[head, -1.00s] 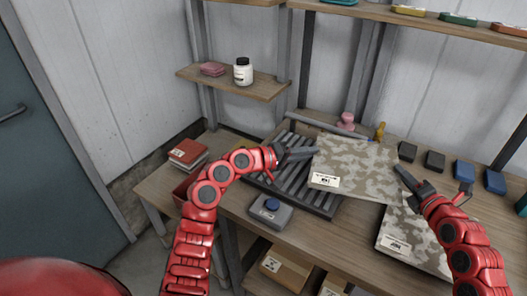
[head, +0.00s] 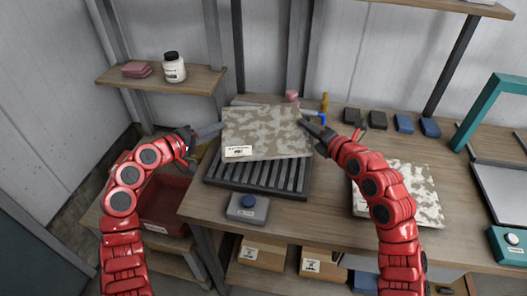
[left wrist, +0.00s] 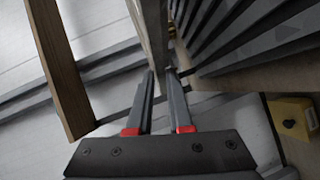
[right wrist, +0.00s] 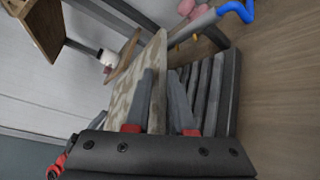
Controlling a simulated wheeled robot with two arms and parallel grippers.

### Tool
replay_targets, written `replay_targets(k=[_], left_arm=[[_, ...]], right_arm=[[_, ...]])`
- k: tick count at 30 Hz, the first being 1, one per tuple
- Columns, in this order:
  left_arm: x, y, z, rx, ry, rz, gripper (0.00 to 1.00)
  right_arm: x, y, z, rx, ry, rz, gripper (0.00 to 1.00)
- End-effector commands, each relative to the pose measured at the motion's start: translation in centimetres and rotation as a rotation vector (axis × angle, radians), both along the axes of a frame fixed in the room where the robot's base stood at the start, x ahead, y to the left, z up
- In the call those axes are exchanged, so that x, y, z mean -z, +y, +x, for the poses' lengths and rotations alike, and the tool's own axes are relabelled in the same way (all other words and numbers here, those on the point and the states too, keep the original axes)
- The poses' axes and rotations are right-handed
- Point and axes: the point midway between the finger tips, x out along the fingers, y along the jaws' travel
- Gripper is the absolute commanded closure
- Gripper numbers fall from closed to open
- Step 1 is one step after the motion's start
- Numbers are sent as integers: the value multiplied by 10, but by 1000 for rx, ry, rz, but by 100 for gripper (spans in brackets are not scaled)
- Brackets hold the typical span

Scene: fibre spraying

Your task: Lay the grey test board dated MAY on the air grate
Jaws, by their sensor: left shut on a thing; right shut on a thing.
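A grey mottled board (head: 265,130) with a white label at its lower left hangs over the dark air grate (head: 262,178). The label's date is too small to read. My left gripper (head: 222,129) is shut on the board's left edge; in the left wrist view its fingers (left wrist: 160,75) pinch the edge. My right gripper (head: 304,122) is shut on the right edge; the right wrist view shows the board (right wrist: 143,80) between its fingers (right wrist: 167,75). The grate's slats (right wrist: 210,90) lie below the board, and its back part is hidden.
A second mottled board (head: 415,190) lies on the table at right, partly behind my right arm. Dark and blue blocks (head: 403,123) line the back. A teal frame (head: 490,100) stands far right.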

Motion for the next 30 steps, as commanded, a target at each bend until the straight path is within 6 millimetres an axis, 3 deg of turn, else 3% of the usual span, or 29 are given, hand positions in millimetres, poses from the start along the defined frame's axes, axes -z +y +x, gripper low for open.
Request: replay_targets(k=[8, 30], left_arm=[[8, -3, -1, 6, -4, -3, 100], [59, -3, -1, 6, -4, -3, 100]], right_arm=[[8, 2, 0, -4, -3, 2, 100], [59, 3, 0, -5, -3, 3, 100]])
